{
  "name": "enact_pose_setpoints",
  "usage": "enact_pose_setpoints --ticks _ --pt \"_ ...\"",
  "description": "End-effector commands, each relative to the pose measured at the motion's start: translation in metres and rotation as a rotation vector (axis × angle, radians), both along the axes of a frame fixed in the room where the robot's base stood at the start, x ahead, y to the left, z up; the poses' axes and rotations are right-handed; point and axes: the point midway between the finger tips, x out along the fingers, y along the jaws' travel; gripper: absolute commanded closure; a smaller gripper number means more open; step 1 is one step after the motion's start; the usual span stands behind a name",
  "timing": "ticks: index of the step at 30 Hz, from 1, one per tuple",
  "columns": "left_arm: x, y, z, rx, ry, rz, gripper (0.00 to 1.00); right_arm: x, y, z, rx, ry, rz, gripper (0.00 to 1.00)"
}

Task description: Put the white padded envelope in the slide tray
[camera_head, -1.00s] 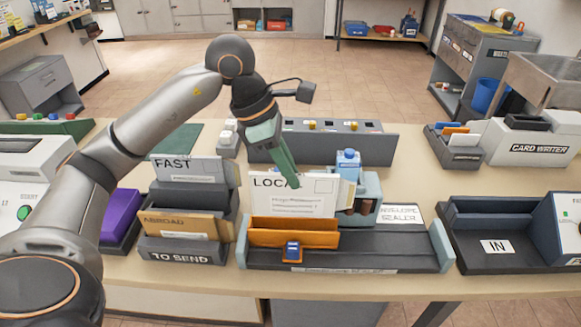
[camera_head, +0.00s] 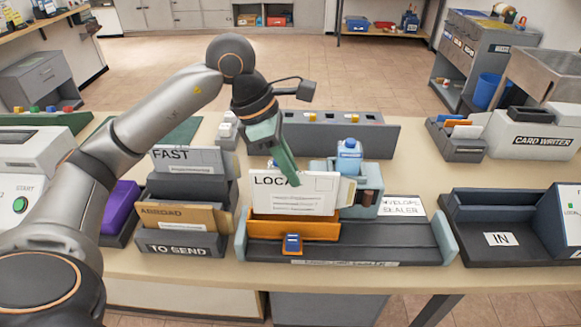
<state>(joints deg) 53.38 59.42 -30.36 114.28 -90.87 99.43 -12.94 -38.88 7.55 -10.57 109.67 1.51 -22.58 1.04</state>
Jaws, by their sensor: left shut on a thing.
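My left gripper (camera_head: 287,165) has green fingers and is shut on the top of a white envelope (camera_head: 292,198) marked LOCAL, with address lines on its face. The envelope hangs upright, its lower edge at the orange slide tray (camera_head: 292,231). I cannot tell whether that edge is inside the tray or just above it. The tray has a blue tab in front and sits on the dark bed (camera_head: 375,240) of the envelope sealer (camera_head: 445,240). My right gripper is not in view.
A TO SEND sorter (camera_head: 178,251) with FAST and ABROAD slots stands close on the left. A blue bottle (camera_head: 349,158) stands behind the sealer. A dark IN tray (camera_head: 495,215) stands on the right. A grey box (camera_head: 365,138) with buttons stands behind.

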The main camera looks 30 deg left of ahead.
Motion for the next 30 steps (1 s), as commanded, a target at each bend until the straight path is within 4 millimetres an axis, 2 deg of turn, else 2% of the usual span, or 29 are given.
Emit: enact_pose_setpoints --ticks 5,18,30 --pt "0.000 0.000 -0.002 0.000 -0.001 0.000 1.00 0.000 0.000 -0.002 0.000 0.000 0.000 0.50" --pt "0.000 0.000 -0.026 0.000 -0.001 0.000 1.00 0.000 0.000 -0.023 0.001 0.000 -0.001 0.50" --pt "0.000 0.000 -0.028 0.000 -0.001 0.000 1.00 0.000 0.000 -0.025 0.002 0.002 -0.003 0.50"
